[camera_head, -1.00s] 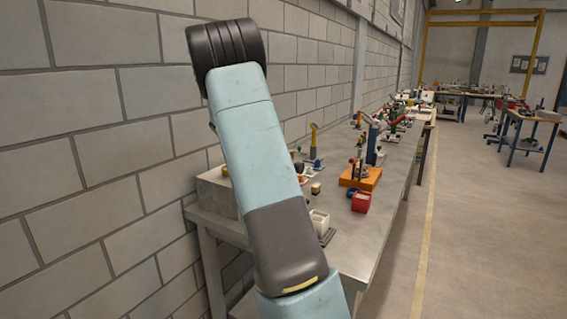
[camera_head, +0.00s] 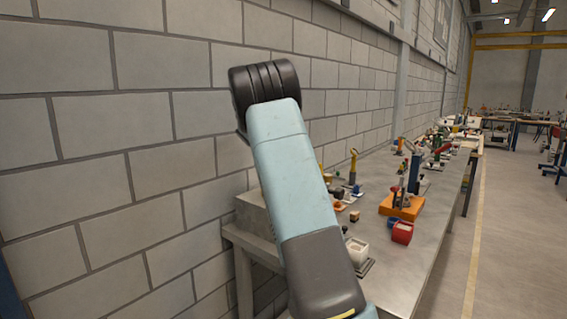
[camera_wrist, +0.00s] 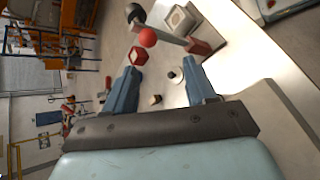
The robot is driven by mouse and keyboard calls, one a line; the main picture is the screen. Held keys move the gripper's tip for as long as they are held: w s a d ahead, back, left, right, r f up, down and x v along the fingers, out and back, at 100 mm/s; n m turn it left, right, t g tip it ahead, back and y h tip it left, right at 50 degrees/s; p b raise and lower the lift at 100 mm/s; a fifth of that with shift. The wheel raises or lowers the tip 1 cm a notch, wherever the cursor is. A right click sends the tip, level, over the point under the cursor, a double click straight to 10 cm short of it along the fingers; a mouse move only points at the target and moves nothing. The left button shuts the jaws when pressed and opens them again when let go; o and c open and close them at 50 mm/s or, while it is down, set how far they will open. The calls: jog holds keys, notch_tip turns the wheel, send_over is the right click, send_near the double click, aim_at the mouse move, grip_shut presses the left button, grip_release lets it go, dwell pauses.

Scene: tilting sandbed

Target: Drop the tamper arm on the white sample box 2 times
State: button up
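The white sample box (camera_head: 357,249) stands on a dark plate near the front of the bench, just right of my arm in the head view. In the wrist view, a pale square box (camera_wrist: 180,19) is probably the same one. Beside it, a grey bar with a red ball (camera_wrist: 148,37) and a reddish end block may be the tamper arm; I cannot tell whether it is raised. In the head view I cannot make it out. My gripper (camera_wrist: 162,78) is open and empty, its two blue fingers apart, with these things beyond the fingertips.
A red box (camera_head: 402,232) and an orange stand (camera_head: 402,206) are farther right on the grey bench (camera_head: 405,274). Several small tools stand behind them. A block wall (camera_head: 160,150) runs close along the left. Open floor (camera_head: 505,240) lies to the right.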

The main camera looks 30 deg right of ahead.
jog(key=v, duration=0.5)
jog(key=shift+w+a+r, duration=0.15)
jog(key=shift+w, duration=0.15)
jog(key=s+a+r+n+t+y, duration=0.15)
jog(key=s+a+t, duration=0.25)
jog(key=s, duration=0.5)
jog(key=s+a+r+n+t+y, duration=0.1)
jog(key=s+a+r+t+y, duration=0.2)
jog(key=s, duration=0.6)
jog(key=s+a+f+t, duration=0.3)
jog(key=s+a, duration=0.3)
jog(key=s, duration=0.3)
jog(key=s+a+f+n+t+y, duration=0.1)
jog(key=s+a+f+t, duration=0.2)
jog(key=s+a+t, duration=0.2)
jog(key=shift+s+a, duration=1)
jog(key=shift+s, duration=0.95)
